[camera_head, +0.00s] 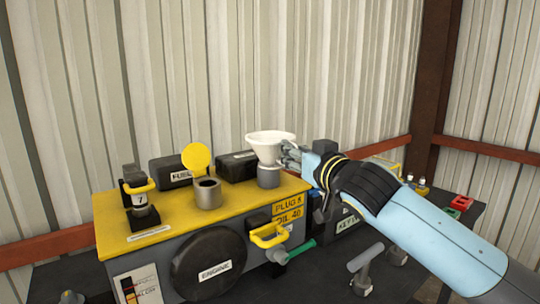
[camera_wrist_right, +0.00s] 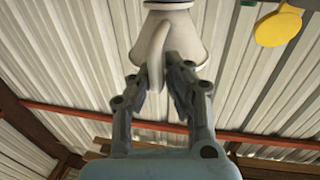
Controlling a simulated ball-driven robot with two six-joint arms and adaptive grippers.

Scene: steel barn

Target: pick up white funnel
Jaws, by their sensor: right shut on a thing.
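The white funnel (camera_head: 270,146) stands upright, wide mouth up, directly above a short grey cylinder (camera_head: 268,178) at the right end of the yellow bench top. I cannot tell whether its spout is still inside the cylinder. My right gripper (camera_head: 289,154) reaches in from the right and is shut on the funnel's side. In the right wrist view the white funnel (camera_wrist_right: 188,35) is at the top, with its curved handle between the fingers of my right gripper (camera_wrist_right: 164,78). My left gripper is not in view.
The yellow-topped unit (camera_head: 155,228) carries an open grey filler neck with a raised yellow cap (camera_head: 196,157), black boxes (camera_head: 237,166) and a black device with a yellow handle (camera_head: 139,194). A yellow-handled valve (camera_head: 269,236) sticks out in front. A corrugated wall stands close behind.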

